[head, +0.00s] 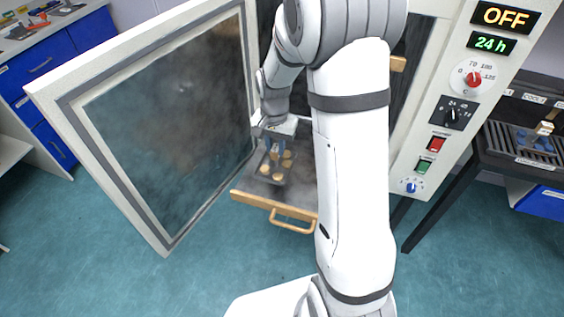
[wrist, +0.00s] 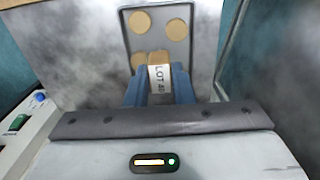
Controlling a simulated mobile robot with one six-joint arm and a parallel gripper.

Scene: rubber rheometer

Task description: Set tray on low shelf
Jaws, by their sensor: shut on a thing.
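The tray (head: 263,177) is a small grey rectangle carrying several tan discs. It also shows at the top of the wrist view (wrist: 184,52), with a tan block labelled LOT at its near end (wrist: 160,78). My gripper (head: 277,152) has blue fingers and is shut on that block. The low shelf (head: 300,190) is a grey sheet with a wooden front edge and a wooden handle, inside the open oven. The tray is over the left part of the shelf; I cannot tell whether it touches. My arm hides the right part of the shelf.
The oven door (head: 165,120) stands open at the left, close to my gripper. A control panel (head: 455,110) reading OFF and 24 h is at the right. A rack on a dark stand (head: 520,150) is at far right. Blue cabinets (head: 50,65) stand at far left.

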